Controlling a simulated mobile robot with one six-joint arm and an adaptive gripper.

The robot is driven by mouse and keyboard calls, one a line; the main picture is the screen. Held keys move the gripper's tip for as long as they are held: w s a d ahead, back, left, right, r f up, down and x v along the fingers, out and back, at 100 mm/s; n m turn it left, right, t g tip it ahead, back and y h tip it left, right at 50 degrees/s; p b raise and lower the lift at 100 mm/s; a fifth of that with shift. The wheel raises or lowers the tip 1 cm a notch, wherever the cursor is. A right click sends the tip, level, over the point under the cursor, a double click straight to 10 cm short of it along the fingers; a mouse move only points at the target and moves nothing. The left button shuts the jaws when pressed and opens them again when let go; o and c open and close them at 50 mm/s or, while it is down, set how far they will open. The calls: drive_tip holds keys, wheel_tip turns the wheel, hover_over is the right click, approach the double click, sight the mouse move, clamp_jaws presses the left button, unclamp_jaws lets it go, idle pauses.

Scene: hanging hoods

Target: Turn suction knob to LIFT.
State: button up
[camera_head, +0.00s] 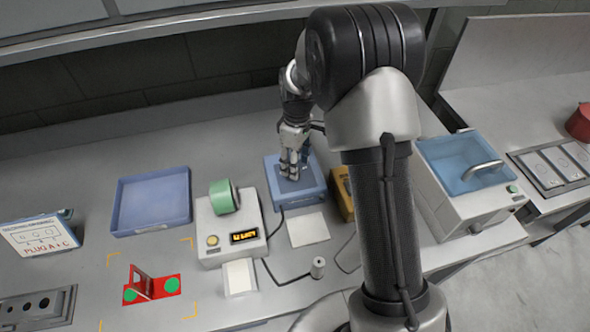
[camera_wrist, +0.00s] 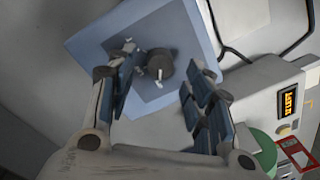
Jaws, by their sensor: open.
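The suction knob (camera_wrist: 158,66) is a dark round dial with a pale pointer mark, on the top face of a blue box (camera_wrist: 190,25). In the head view, the blue box (camera_head: 272,171) stands at the middle of the bench and my gripper hides the knob. My gripper (camera_head: 292,172) points down over the box. In the wrist view, my gripper (camera_wrist: 160,74) is open, with one finger on each side of the knob. Gaps show between fingers and knob, though their height above the box is hard to judge. Any labels around the knob are unreadable.
A white device (camera_head: 217,243) with a green roll (camera_head: 224,197) and lit display stands left of the box. A yellow item (camera_head: 342,190) is close on the right, partly behind my arm. Cables lie in front. A blue tray (camera_head: 124,226) stands farther left.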

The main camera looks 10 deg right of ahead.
drive_tip(key=shift+f, duration=1.25)
drive_tip(key=shift+c, duration=0.2)
drive_tip(key=c, duration=1)
drive_tip(key=shift+c, duration=0.2)
